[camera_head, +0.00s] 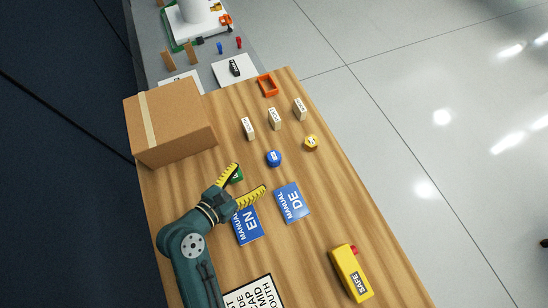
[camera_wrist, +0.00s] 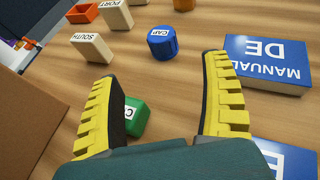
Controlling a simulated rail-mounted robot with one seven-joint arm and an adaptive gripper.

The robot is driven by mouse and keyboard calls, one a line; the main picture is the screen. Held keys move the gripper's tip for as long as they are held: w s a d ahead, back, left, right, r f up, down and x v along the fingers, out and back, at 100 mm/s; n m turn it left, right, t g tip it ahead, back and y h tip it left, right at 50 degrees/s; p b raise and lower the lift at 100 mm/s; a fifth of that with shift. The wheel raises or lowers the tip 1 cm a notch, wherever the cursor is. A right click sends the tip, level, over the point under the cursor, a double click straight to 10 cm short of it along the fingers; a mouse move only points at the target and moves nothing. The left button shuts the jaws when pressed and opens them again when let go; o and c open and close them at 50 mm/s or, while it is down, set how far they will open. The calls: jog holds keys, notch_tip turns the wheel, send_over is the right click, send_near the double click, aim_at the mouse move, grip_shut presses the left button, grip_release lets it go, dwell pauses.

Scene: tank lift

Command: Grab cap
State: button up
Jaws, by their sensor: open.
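A green cap (camera_head: 237,176) stands on the wooden table between my gripper's fingers. In the wrist view the green cap (camera_wrist: 137,117) is close to the left finger, partly hidden by it and by the gripper body; I cannot tell whether they touch. A blue cap (camera_head: 274,158) labelled CAP stands beyond the fingertips, also in the wrist view (camera_wrist: 162,42). A yellow cap (camera_head: 311,143) is farther right; the wrist view shows only part of it (camera_wrist: 184,5). My gripper (camera_head: 250,176) is open, its yellow toothed fingers (camera_wrist: 162,68) spread apart, with nothing held.
Blue manuals EN (camera_head: 247,226) and DE (camera_head: 291,202) lie beside the gripper. A cardboard box (camera_head: 180,125) stands left. Several labelled cream blocks (camera_head: 274,118) and an orange frame (camera_head: 268,85) are farther back. A yellow SAFE case (camera_head: 350,273) lies near the front right.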

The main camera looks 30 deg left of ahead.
aim_at(269, 162)
jog(key=b+x, duration=0.1)
jog(key=x, duration=0.7)
jog(key=b+x, duration=0.1)
jog(key=x, duration=0.3)
jog(key=shift+d+r+b, duration=0.15)
jog(key=shift+r+b, duration=0.15)
jog(key=c, duration=1.2)
